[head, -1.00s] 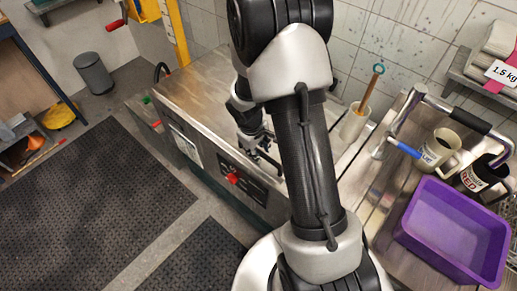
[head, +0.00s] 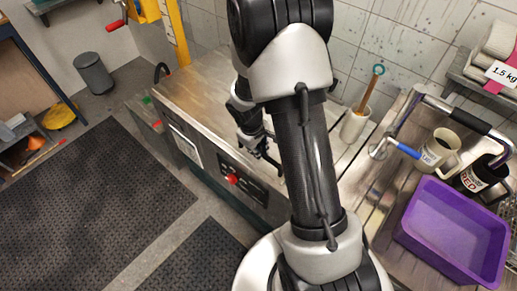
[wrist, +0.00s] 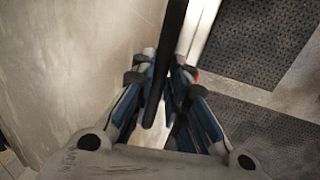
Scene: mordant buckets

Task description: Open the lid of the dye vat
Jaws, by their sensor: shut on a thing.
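The dye vat (head: 205,172) is a long steel box with a control panel and a red knob on its front. Its steel lid (head: 193,84) covers the top and looks closed or nearly so; I cannot tell if there is a gap. My gripper (head: 268,152) is at the vat's front upper edge, partly hidden by my arm. In the wrist view my gripper (wrist: 165,82) is shut on a dark bar, the lid handle (wrist: 172,35), which runs between its fingers. The lid surface (wrist: 75,70) fills the left there.
A purple tub (head: 455,232), mugs (head: 437,150) and a metal rail stand on the slatted bench at right. Dark mats (head: 95,205) cover clear floor in front.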

